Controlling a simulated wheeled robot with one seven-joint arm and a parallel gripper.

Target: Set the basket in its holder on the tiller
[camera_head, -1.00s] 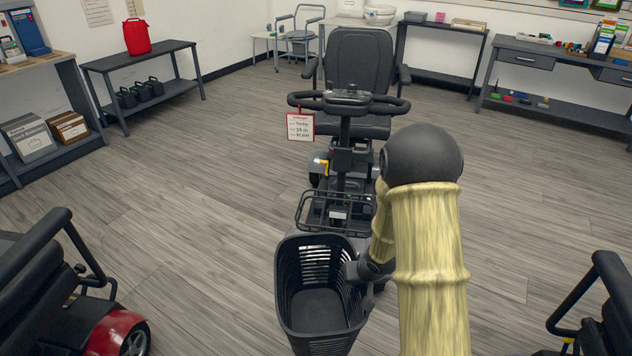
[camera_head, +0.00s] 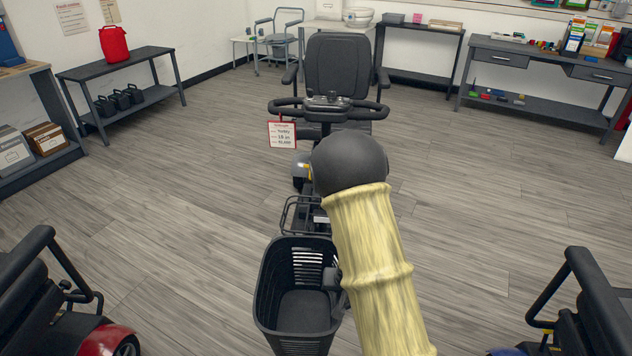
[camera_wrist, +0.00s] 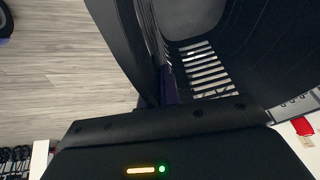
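The black slatted basket (camera_head: 303,312) hangs upright and empty in front of the scooter, in the lower middle of the head view. My gripper (camera_head: 331,280) is at its right wall and looks shut on it near the rim; the fingertips are not clear. In the wrist view the basket's slotted inside (camera_wrist: 205,68) fills the upper right. The scooter's tiller (camera_head: 327,106) stands behind the basket, its lower part hidden by my arm. A dark wire frame (camera_head: 300,214), perhaps the holder, shows just beyond the basket, partly hidden by my arm.
A price tag (camera_head: 283,134) hangs from the left handlebar. Shelves and benches (camera_head: 120,70) line the walls. The floor on both sides of the middle scooter is clear.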

